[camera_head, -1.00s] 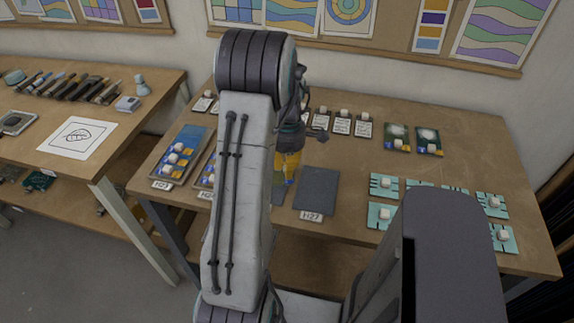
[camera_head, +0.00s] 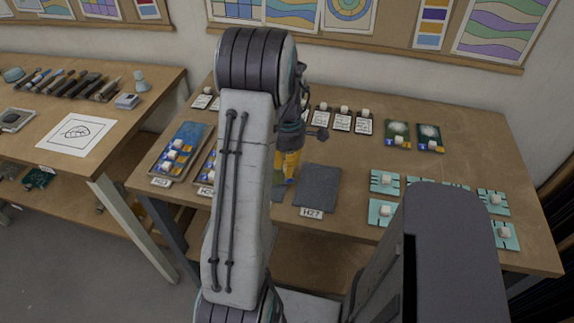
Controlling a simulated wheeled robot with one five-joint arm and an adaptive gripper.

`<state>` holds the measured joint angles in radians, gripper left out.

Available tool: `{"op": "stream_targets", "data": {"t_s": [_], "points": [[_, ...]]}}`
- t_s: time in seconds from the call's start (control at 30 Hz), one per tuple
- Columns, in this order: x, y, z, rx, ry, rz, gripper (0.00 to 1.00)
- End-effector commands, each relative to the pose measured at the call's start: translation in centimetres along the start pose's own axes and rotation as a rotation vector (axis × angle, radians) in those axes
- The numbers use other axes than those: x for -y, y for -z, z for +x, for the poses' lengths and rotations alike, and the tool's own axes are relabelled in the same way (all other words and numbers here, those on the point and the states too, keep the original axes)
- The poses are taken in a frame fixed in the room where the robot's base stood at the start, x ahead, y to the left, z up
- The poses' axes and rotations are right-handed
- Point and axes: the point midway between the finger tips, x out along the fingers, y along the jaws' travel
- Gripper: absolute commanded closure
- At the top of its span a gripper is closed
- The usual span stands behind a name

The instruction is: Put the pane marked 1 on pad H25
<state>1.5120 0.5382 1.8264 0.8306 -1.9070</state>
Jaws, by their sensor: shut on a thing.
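My gripper (camera_head: 288,170), with yellow fingers, is low over the middle of the table, just left of the dark pad labelled H27 (camera_head: 318,185). My own arm hides part of it. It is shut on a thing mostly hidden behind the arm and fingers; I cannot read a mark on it. Pad H25 is not readable; my arm covers the area between the tray labelled H23 (camera_head: 181,146) and H27. A partly covered tray (camera_head: 207,166) stands right of H23. Two dark panes with white knobs, the left one (camera_head: 396,138) and the right one (camera_head: 429,140), lie at the back right.
Several teal panes with white knobs (camera_head: 383,211) lie at the right front. Several white cards with knobs (camera_head: 342,121) stand along the back. A left table (camera_head: 50,153) holds tools and a drawing. H27 is bare.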

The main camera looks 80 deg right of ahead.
Motion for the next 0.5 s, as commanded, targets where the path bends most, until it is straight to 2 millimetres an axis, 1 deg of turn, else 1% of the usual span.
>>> {"op": "stream_targets", "data": {"t_s": [0.13, 0.17, 0.4, 0.43, 0.5], "points": [[-0.01, -0.01, 0.35, 0.000, 0.000, 0.000, 1.00], [-0.01, -0.01, 0.33, 0.000, 0.000, 0.000, 0.76], [-0.01, 0.00, 0.26, 0.000, 0.000, 0.000, 0.55], [-0.01, 0.00, 0.26, 0.000, 0.000, 0.000, 0.53], [-0.01, -0.01, 0.26, 0.000, 0.000, 0.000, 0.53]]}}
